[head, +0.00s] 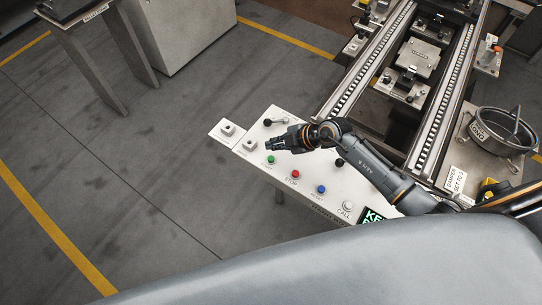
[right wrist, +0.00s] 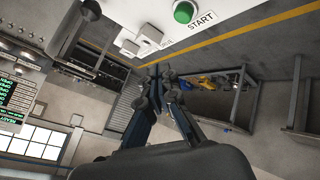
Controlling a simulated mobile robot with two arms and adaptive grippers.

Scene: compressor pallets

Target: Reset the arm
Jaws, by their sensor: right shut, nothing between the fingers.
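My right gripper (head: 278,144) is over the left part of a white control panel (head: 322,192) in the head view. Its fingers are shut and hold nothing. The right arm reaches in from the lower right, bent across the panel. In the right wrist view the gripper's fingertips (right wrist: 158,72) come together, below the green START button (right wrist: 184,12). In the head view the green button (head: 270,160) sits just below the gripper, apart from it as far as I can tell. My left gripper does not show.
The panel also carries a red button (head: 295,174), a blue button (head: 321,189), a white CALL button (head: 348,205) and a black lever (head: 276,121). A roller conveyor (head: 368,62) with a pallet fixture (head: 417,60) runs behind.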

